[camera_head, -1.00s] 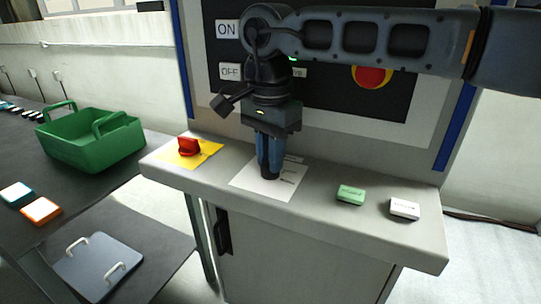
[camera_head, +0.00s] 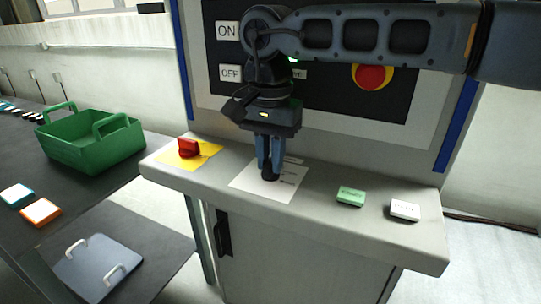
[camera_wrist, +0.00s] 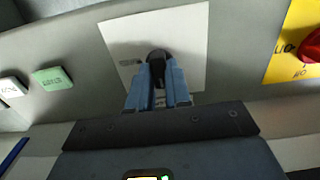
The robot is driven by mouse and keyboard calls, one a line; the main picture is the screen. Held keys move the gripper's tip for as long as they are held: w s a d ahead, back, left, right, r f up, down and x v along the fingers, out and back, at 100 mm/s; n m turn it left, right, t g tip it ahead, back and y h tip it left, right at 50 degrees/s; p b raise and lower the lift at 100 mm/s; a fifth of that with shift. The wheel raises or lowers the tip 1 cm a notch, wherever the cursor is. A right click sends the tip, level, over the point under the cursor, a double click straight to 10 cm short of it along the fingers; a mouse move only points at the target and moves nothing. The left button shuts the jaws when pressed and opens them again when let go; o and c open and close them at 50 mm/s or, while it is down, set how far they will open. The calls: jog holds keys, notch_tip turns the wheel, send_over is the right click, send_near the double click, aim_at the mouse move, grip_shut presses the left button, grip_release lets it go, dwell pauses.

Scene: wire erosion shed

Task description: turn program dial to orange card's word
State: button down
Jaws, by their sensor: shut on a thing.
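My gripper (camera_head: 269,165) points down over the white label plate (camera_head: 283,191) on the console ledge. It is shut on a dark round dial (camera_head: 269,177) standing on that plate. In the wrist view the dial (camera_wrist: 157,56) shows between the blue fingers (camera_wrist: 158,84), which hide part of it. Words printed on the plate are too small to read. An orange-edged card (camera_head: 41,212) lies on the dark bench at the left; no word on it can be read from here.
A red knob (camera_head: 188,147) on a yellow plate (camera_head: 208,152) stands left of the dial. A green button (camera_head: 351,196) and a white button (camera_head: 405,210) are to its right. A red emergency button (camera_head: 370,76) is on the upright panel. A green basket (camera_head: 92,150) and a teal-edged card (camera_head: 16,195) are on the bench.

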aim_at(270, 162)
jog(key=c, duration=1.1)
grip_release()
jog(key=shift+o, duration=0.2)
jog(key=shift+r, duration=3.9)
